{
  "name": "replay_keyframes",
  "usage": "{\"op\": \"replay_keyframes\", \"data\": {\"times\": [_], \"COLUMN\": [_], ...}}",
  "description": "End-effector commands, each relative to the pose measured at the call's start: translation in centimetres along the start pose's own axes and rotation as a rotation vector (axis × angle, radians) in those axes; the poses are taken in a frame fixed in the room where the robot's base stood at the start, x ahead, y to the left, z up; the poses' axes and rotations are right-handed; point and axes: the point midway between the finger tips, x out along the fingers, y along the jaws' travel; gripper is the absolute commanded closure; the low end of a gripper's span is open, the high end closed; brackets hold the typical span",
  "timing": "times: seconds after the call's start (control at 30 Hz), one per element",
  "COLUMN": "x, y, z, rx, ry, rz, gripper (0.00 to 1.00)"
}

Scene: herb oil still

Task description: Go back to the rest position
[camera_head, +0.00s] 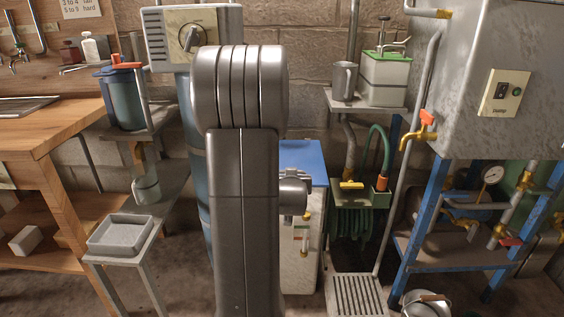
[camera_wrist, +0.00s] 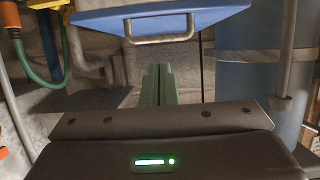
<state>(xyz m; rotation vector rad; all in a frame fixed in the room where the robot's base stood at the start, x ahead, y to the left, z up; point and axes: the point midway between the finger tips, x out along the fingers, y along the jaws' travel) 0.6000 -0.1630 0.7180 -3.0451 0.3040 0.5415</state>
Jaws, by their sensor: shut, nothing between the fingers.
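My gripper (camera_wrist: 157,72) shows in the wrist view as two greenish fingers pressed together, with nothing between them. In the head view my arm stands upright in the middle and hides the fingers. A blue lid with a metal handle (camera_wrist: 160,22) is beyond the fingertips in the wrist view, apart from them. In the head view a white cabinet with a blue top (camera_head: 304,160) stands behind my arm, partly hidden by it.
A wooden bench (camera_head: 50,135) and a small stand with a grey tray (camera_head: 120,236) are at the left. A blue column (camera_head: 190,130) stands behind my arm. A large metal tank (camera_head: 495,90) on a blue frame is at the right. A bucket (camera_head: 427,304) is on the floor.

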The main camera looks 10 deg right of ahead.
Motion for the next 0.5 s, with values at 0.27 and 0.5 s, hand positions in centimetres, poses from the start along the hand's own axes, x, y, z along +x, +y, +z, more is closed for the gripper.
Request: {"op": "replay_keyframes", "data": {"times": [0.27,0.5], "x": [-0.1,0.9], "y": [0.0,0.0], "z": [0.0,-0.5], "rx": [0.000,0.000], "ry": [0.000,0.001], "rz": [0.000,0.000], "gripper": [1.00,1.00]}}
